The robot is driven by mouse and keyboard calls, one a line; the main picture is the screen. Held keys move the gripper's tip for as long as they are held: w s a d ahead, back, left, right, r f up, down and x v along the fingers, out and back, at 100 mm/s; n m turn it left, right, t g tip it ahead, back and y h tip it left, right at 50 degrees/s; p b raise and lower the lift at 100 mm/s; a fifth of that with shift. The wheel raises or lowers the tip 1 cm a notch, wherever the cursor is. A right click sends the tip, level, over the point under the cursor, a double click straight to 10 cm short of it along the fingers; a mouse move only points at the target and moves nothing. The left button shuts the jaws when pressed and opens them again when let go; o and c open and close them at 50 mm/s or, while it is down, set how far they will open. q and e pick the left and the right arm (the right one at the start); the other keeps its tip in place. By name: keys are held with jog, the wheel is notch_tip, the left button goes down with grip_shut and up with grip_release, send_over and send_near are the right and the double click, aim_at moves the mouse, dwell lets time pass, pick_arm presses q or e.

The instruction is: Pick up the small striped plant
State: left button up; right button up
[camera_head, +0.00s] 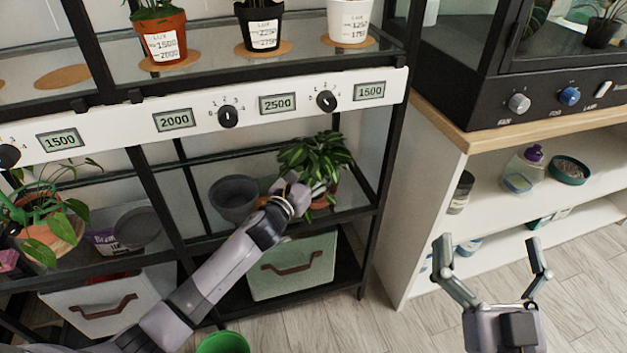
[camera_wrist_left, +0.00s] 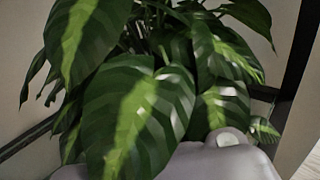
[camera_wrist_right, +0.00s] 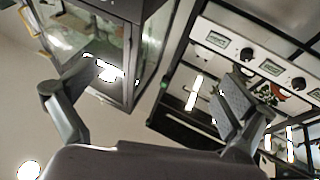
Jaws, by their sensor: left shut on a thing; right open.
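The small striped plant (camera_head: 314,155) has green leaves with pale stripes and stands on the right of the lower glass shelf. Its leaves, with light green bands, fill most of the left wrist view (camera_wrist_left: 140,112). A little of an orange-brown pot shows below the leaves. My left gripper (camera_head: 297,191) reaches in from the left and is shut on the plant, low at its pot; leaves and the hand hide the exact contact. My right gripper (camera_head: 489,245) is open and empty in front of the white shelf unit, and its spread fingers show in the right wrist view (camera_wrist_right: 155,90).
A grey pot (camera_head: 234,197) stands just left of the plant. A black rack post (camera_head: 388,150) is close on its right, and the white control panel (camera_head: 200,117) runs above. A storage bin (camera_head: 292,268) sits below. A green pot (camera_head: 223,343) is at the front.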

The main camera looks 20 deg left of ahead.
pick_arm(q)
jog(key=c, duration=0.5)
jog(key=shift+c, duration=0.5)
jog(key=shift+r, duration=0.15)
